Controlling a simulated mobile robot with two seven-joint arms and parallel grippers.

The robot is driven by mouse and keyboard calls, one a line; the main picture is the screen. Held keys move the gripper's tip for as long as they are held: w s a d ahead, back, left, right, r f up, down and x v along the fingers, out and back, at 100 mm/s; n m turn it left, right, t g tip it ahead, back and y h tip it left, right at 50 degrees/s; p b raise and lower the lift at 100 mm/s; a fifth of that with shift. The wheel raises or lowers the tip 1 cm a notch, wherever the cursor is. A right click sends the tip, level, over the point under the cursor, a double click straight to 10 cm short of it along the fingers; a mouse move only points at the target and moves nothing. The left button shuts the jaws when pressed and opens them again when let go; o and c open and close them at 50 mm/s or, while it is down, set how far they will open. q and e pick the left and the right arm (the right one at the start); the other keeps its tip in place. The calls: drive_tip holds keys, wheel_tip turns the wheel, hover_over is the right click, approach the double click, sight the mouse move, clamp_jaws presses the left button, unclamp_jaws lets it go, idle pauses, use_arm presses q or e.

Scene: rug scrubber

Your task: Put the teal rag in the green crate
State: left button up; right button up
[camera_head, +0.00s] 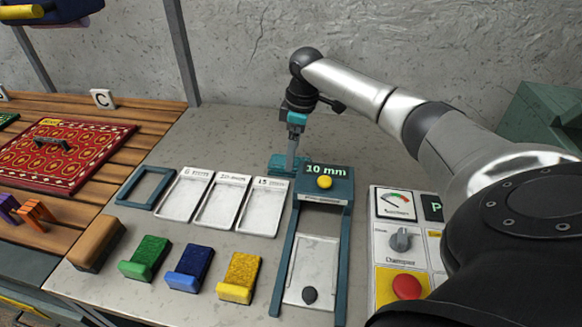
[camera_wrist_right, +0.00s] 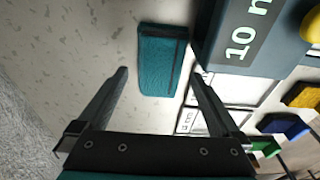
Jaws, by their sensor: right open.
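The teal rag (camera_head: 282,161) lies on the grey bench top, just behind and left of the 10 mm press. In the right wrist view the rag (camera_wrist_right: 160,62) is a folded teal block with a dark stripe. My right gripper (camera_head: 291,166) points down at the rag and partly covers it in the head view. In the right wrist view my right gripper (camera_wrist_right: 159,76) is open, with its fingers apart on either side of the rag's near end. A dark green box-like thing (camera_head: 535,112), possibly the green crate, stands at the far right, partly behind my arm.
The 10 mm press (camera_head: 324,183) with a yellow knob stands close beside the rag. Several white trays (camera_head: 222,201) and green, blue and yellow brushes (camera_head: 240,277) lie left of it. A control panel (camera_head: 400,239) is at right. The rear bench is clear.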

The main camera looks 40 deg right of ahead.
wheel_tip(320, 180, down, 3)
drive_tip(key=shift+w+a+b, duration=0.1)
drive_tip(key=shift+b, duration=0.2)
drive_tip(key=shift+r, duration=0.1)
drive_tip(key=c, duration=1.2)
drive_tip(key=shift+r, duration=0.1)
